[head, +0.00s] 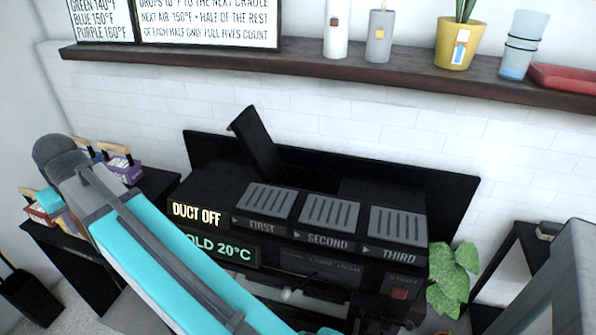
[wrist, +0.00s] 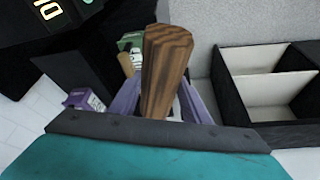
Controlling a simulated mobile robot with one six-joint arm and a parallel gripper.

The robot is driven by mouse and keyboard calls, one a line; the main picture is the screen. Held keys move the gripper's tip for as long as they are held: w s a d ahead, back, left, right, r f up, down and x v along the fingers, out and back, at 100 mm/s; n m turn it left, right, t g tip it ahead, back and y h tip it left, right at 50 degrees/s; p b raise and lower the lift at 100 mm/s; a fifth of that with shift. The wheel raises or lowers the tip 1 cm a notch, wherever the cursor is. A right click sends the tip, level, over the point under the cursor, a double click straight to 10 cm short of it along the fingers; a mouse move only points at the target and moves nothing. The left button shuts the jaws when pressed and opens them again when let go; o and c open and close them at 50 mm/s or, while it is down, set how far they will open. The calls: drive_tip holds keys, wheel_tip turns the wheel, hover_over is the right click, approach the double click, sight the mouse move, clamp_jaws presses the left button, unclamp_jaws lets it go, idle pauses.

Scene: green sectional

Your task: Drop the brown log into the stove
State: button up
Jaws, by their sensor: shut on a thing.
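The brown log (wrist: 165,70), with striped wood grain, stands out in the wrist view between the two purple-grey fingers of my gripper (wrist: 158,103). My gripper is shut on it. The black stove (head: 305,262) stands in the middle of the head view, against the white tiled wall. Its top has three slotted plates marked FIRST, SECOND and THIRD, and its signs read DUCT OFF and COLD 20°C, the latter partly covered by my arm. A corner of it with lit letters shows at the upper left of the wrist view (wrist: 65,20). In the head view I cannot make out the log or my fingers.
A purple box (head: 124,168) and other small boxes with wooden handles sit on dark stands left of the stove. A dark wall shelf (head: 400,78) runs above, with candles and pots. A plant (head: 455,278) stands at right. An open-compartment black unit (wrist: 228,88) shows in the wrist view.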

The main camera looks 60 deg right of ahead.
drive_tip(key=shift+n+y, duration=0.3)
drive_tip(key=shift+n, duration=0.6)
drive_tip(key=s+d+p, duration=0.2)
drive_tip(key=s+d, duration=0.1)
drive_tip(key=d, duration=0.7)
drive_tip(key=s+d+f+p, duration=0.1)
drive_tip(key=s+d+p, duration=0.2)
drive_tip(key=d, duration=0.7)
drive_tip(key=s+d+f+p, duration=0.1)
drive_tip(key=s+d+p, duration=0.2)
drive_tip(key=d, duration=0.7)
drive_tip(key=shift+f, duration=0.2)
drive_tip(key=shift+n+y, duration=0.3)
drive_tip(key=shift+n, duration=0.2)
drive_tip(key=s+d+p, duration=0.1)
drive_tip(key=s+d, duration=0.2)
drive_tip(key=d, duration=0.1)
drive_tip(key=s+d+p, duration=0.1)
drive_tip(key=s+d, duration=0.3)
drive_tip(key=s+d+f+p, duration=0.1)
drive_tip(key=s+d+p, duration=0.1)
drive_tip(key=s+d, duration=0.1)
drive_tip(key=shift+s+d, duration=0.25)
drive_tip(key=shift+d, duration=0.55)
drive_tip(key=s+d+p, duration=0.3)
drive_tip(key=s+d, duration=0.5)
drive_tip(key=s, duration=0.4)
drive_tip(key=shift+s+d+f+n+p, duration=0.25)
drive_tip(key=shift+f+n+p, duration=0.1)
drive_tip(key=shift+f, duration=0.1)
